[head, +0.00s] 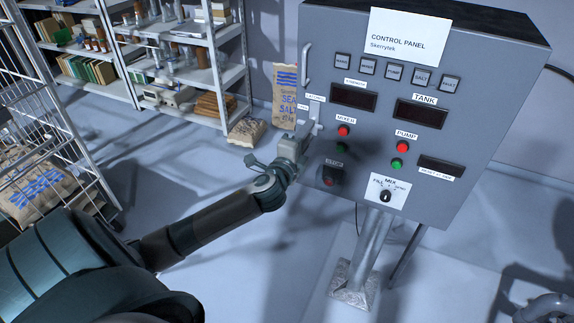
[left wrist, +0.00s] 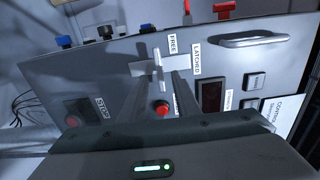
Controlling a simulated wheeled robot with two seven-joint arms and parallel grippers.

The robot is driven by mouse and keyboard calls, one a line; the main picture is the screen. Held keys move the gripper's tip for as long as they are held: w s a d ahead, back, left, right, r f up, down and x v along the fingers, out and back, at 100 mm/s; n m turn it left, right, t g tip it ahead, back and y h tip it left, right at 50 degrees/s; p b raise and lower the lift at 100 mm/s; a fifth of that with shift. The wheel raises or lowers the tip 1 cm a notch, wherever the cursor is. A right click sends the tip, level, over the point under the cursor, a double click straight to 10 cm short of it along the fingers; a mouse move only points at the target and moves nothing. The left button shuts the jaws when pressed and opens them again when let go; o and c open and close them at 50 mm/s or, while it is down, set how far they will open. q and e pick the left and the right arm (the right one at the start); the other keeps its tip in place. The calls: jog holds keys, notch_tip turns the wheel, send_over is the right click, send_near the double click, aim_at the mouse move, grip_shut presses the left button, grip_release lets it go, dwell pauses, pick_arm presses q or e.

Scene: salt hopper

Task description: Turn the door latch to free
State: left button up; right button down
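The door latch (head: 316,118) is a small pale handle at the left edge of the grey control panel door. In the left wrist view the latch (left wrist: 157,66) sits beside the FREE label (left wrist: 172,43) and the LATCHED label (left wrist: 196,58). I cannot tell for certain which label it points to. My left gripper (head: 300,139) is at the latch, just below it in the head view. In the left wrist view its fingers (left wrist: 162,80) look apart, with the latch handle at their tips. Contact is unclear. My right gripper is out of view.
The control panel (head: 459,110) has buttons, dark displays and a selector knob (head: 386,196). A red button (head: 344,131) and a dark stop switch (head: 332,176) are close to my left gripper. A fixed door handle (head: 306,64) is above the latch. Shelves (head: 235,72) stand behind.

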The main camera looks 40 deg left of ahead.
pick_arm(q)
jog(key=b+v, duration=0.5)
jog(key=v, duration=1)
jog(key=shift+w, duration=0.1)
jog(key=a+f+n+g+b, duration=0.2)
jog(key=f+g, duration=0.1)
jog(key=f, duration=1.6)
jog(key=a+f+n+g+b, duration=0.15)
jog(key=f+g, duration=0.25)
jog(key=f, duration=1.5)
jog(key=s+d+f+n+g+h+b, duration=0.15)
jog(key=s+f, duration=0.45)
jog(key=f, duration=0.6)
jog(key=s+d+f+n+g+b, duration=0.15)
jog(key=s+f, duration=0.45)
jog(key=f, duration=0.6)
jog(key=s+d+f+n+g+b, duration=0.1)
jog(key=s+d+f+n+g, duration=0.1)
jog(key=s+d+f, duration=0.2)
jog(key=s+d+f+n+g+h+b, duration=0.1)
jog(key=s+d+f, duration=0.3)
jog(key=s+f, duration=0.7)
jog(key=s+d+f+n+g+h, duration=0.1)
jog(key=s+d+f+n+g, duration=0.2)
jog(key=s, duration=1.5)
notch_tip(320, 180, down, 4)
jog(key=shift+d+f+g+b, duration=0.15)
jog(key=shift+d+g+b, duration=0.2)
jog(key=shift+d, duration=0.4)
